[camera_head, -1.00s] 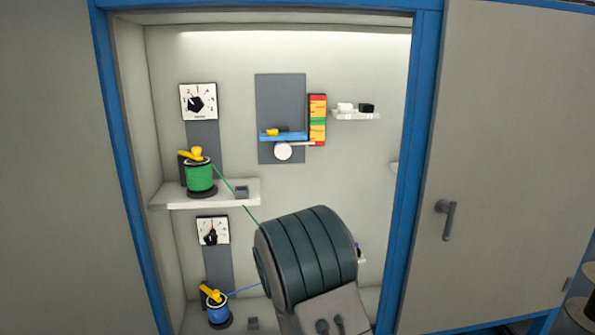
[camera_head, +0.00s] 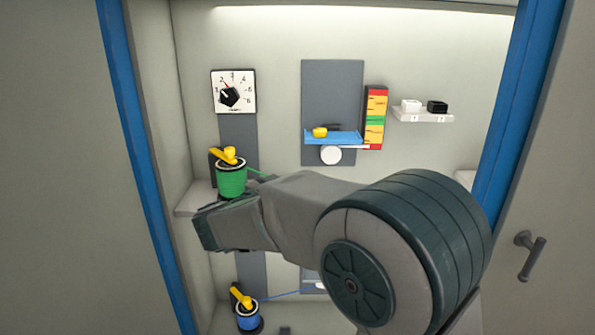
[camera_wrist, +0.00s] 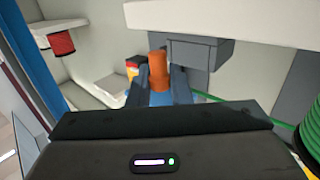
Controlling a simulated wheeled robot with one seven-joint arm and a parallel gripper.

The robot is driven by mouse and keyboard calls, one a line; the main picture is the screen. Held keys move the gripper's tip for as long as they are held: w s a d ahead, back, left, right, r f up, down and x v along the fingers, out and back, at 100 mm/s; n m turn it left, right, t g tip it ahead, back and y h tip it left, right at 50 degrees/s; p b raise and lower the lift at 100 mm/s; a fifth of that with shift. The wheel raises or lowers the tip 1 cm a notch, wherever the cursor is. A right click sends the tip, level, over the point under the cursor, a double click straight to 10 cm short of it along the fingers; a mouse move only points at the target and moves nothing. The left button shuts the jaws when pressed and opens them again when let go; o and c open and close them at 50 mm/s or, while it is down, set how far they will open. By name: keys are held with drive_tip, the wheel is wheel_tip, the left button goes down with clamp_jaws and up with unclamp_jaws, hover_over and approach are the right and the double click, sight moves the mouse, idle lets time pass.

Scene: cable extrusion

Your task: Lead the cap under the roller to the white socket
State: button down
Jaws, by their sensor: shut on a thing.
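My gripper (camera_wrist: 159,88) is shut on an orange, round-ended piece (camera_wrist: 158,66), which looks like the cap; blue shows below it between the fingers. In the head view my arm hides the fingertips and the held piece. The white round roller (camera_head: 331,155) sits under a blue platform (camera_head: 340,140) on the back panel, above my arm and apart from it. The white socket (camera_head: 411,105) stands on a small shelf to the right of the roller. A green cable (camera_head: 262,173) runs right from the green spool (camera_head: 231,181) and disappears behind my arm.
A black socket (camera_head: 437,107) stands beside the white one. A red, yellow and green gauge (camera_head: 375,118) stands right of the platform. The blue spool (camera_head: 248,318) is below. A grey block (camera_wrist: 205,52) and a red spool (camera_wrist: 61,43) show in the wrist view.

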drive_tip(key=shift+w+a+r, duration=0.1)
drive_tip(key=shift+a+r, duration=0.05)
drive_tip(key=shift+r, duration=0.15)
drive_tip(key=shift+d, duration=0.2)
drive_tip(key=d+b, duration=0.6)
drive_tip(key=d, duration=0.9)
drive_tip(key=shift+d, duration=0.25)
